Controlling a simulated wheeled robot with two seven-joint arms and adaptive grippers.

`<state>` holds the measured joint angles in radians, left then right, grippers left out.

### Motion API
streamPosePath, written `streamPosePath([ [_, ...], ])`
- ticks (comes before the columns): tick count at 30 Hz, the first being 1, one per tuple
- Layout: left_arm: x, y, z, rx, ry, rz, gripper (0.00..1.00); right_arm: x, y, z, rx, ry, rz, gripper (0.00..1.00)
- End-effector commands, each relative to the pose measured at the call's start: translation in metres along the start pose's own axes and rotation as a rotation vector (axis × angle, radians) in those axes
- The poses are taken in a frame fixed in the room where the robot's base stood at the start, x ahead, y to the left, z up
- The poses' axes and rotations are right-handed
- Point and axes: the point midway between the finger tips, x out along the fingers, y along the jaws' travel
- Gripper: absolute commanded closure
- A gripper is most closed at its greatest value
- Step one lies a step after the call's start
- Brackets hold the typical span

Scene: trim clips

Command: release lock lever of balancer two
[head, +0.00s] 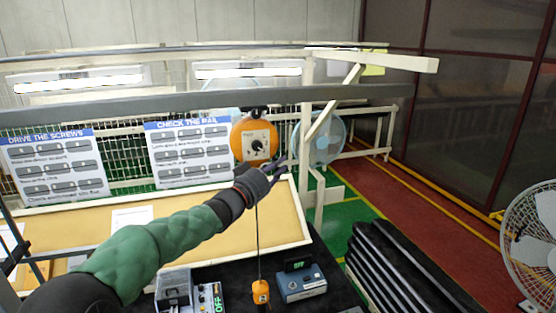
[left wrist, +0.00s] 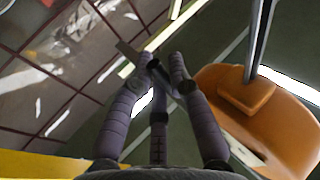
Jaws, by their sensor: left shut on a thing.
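An orange round balancer (head: 240,139) with a pale face plate and a black knob hangs from the overhead rail. Its orange housing also shows at the right of the left wrist view (left wrist: 285,125). My left gripper (head: 281,164) is at the lower right edge of the balancer. In the left wrist view its fingers (left wrist: 166,68) are closed together on a small dark grey bar, which looks like the lock lever (left wrist: 128,51). The fingers hide most of the lever. My right gripper is not in view.
A cable runs down to an orange hanging tool (head: 261,291) above the dark bench. A blue-grey box (head: 302,286) with a small display stands beside it. A white post (head: 307,130) and a blue fan (head: 328,140) are right of the balancer. Instruction boards (head: 188,153) hang left.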

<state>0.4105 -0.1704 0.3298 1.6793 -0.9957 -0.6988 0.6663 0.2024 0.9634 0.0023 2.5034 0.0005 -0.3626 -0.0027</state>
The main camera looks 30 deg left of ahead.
Motion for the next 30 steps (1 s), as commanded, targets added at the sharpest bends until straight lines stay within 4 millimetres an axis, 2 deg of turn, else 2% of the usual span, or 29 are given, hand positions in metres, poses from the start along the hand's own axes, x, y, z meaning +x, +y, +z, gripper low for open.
streamPosePath([
  [11,-0.001,-0.001,-0.001,0.009,-0.008,0.0,1.0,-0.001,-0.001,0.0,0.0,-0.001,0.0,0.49],
  [12,-0.001,-0.001,-0.001,0.009,-0.008,0.0,0.71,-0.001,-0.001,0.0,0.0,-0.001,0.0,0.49],
  [14,-0.001,-0.001,-0.001,0.009,-0.008,0.0,0.57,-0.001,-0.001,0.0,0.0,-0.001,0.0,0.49],
  [25,-0.003,-0.001,0.0,0.008,-0.009,0.0,0.57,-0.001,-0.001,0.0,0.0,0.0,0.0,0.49],
  [30,-0.021,-0.002,-0.001,0.009,-0.009,-0.002,0.57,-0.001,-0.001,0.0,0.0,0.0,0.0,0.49],
])
